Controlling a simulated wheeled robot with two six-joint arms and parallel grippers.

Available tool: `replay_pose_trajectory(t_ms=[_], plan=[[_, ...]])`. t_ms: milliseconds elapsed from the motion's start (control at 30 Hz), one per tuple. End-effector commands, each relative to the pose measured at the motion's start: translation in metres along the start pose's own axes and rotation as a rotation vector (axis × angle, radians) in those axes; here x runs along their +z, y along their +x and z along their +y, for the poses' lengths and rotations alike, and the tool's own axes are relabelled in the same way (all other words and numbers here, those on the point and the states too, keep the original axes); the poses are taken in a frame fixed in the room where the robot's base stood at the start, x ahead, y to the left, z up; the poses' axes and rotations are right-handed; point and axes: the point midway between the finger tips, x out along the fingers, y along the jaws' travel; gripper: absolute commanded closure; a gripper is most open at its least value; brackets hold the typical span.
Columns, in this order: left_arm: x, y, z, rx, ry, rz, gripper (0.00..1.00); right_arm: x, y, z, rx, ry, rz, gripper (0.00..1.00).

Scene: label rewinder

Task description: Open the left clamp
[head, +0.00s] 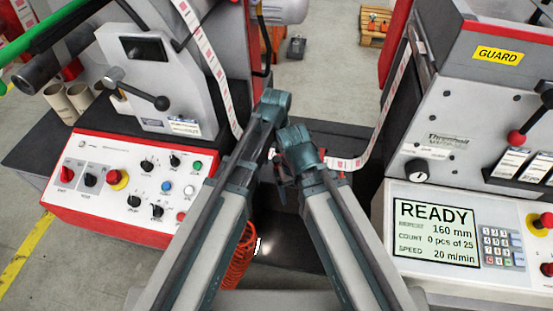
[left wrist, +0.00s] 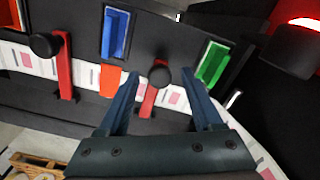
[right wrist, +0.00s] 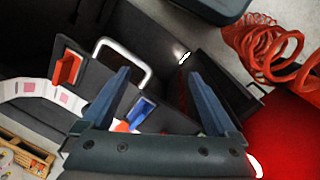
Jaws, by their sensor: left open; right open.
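In the left wrist view, a red clamp lever (left wrist: 149,100) with a round black knob (left wrist: 159,76) shows between the fingers of my left gripper (left wrist: 160,73). The fingers are open, one on each side of the knob; I cannot tell whether either touches it. This view looks turned around, so this appears to be the left clamp. A second red lever with a black knob (left wrist: 43,45) sits farther left in the picture. My right gripper (right wrist: 156,74) is open and empty above the dark table (right wrist: 155,35).
A white label strip (left wrist: 85,78) runs under both levers. Blue (left wrist: 117,33), green (left wrist: 213,62) and orange parts stand nearby. A metal handle (right wrist: 145,60) and a red coiled hose (right wrist: 265,45) lie near my right gripper. The right machine's display (head: 435,232) reads READY.

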Motion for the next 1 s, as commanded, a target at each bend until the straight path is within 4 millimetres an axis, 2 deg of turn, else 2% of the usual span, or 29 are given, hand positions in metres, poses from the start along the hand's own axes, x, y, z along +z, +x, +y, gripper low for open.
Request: replay_pose_trajectory(t_ms=[133, 167, 500, 533, 1000], plan=[[0.0000, -0.0008, 0.0000, 0.000, 0.000, 0.000, 0.33, 0.0001, -0.0008, 0.0001, 0.000, 0.000, 0.000, 0.06], [0.0000, -0.0008, 0.0000, 0.000, 0.000, 0.000, 0.37, 0.0001, -0.0008, 0.0001, 0.000, 0.000, 0.000, 0.06], [0.0000, -0.0008, 0.0000, 0.000, 0.000, 0.000, 0.98, 0.0000, -0.0008, 0.0001, 0.000, 0.000, 0.000, 0.06], [0.0001, -0.0008, 0.0000, 0.000, 0.000, 0.000, 1.00, 0.0001, -0.0008, 0.0001, 0.000, 0.000, 0.000, 0.06], [0.0001, -0.0007, 0.0000, 0.000, 0.000, 0.000, 1.00, 0.0001, -0.0007, 0.0001, 0.000, 0.000, 0.000, 0.06]])
